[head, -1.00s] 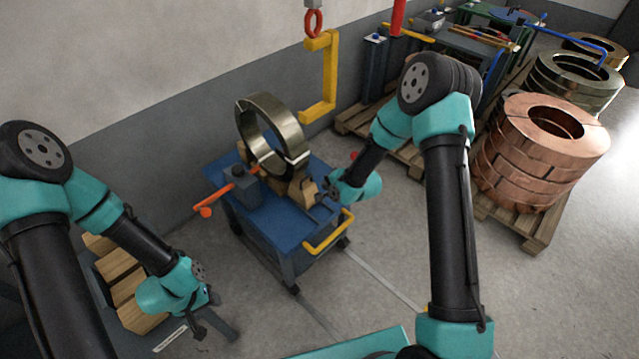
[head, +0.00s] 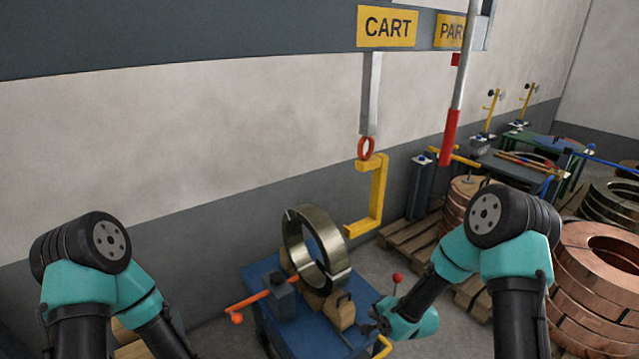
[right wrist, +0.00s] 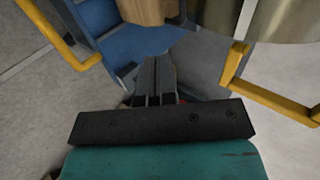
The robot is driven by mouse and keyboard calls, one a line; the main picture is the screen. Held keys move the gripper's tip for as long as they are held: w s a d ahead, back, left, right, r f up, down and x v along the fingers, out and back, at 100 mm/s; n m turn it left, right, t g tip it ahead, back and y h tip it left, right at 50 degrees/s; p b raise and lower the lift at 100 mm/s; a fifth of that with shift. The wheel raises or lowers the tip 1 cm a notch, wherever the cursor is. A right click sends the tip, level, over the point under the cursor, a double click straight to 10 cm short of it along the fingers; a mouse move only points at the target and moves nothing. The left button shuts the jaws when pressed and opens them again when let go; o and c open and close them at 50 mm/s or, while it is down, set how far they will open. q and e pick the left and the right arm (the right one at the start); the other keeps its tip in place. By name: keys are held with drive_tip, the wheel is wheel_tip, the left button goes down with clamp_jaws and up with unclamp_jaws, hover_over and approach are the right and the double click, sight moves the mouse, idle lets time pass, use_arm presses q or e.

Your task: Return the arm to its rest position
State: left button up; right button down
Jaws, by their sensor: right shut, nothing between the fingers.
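My right arm (head: 455,255) reaches in from the right in the head view. Its gripper (head: 376,325) is beside the right side of the blue cart (head: 262,272), near a wooden block (head: 341,312). In the right wrist view the gripper's fingers (right wrist: 155,78) are together with nothing between them, and the cart (right wrist: 150,45) lies beyond. My left arm (head: 100,280) is at the lower left of the head view; its gripper is out of the frame.
A metal ring (head: 316,250) stands upright on the cart. A yellow C-shaped hook (head: 378,195) hangs behind it, near my right arm. Copper coils (head: 600,285) are stacked at the right. An orange-red lever (head: 250,301) sticks out from the cart's left side.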

drive_tip(key=s+f+n+g, duration=0.3)
drive_tip(key=s+f+n, duration=0.1)
drive_tip(key=s, duration=0.8)
drive_tip(key=s+f+n+g+h, duration=0.1)
drive_tip(key=s+f+n+g, duration=0.3)
drive_tip(key=s, duration=0.8)
drive_tip(key=shift+s+d+f+n+g, duration=0.35)
drive_tip(key=shift+d+f+n, duration=0.1)
drive_tip(key=shift+n, duration=0.35)
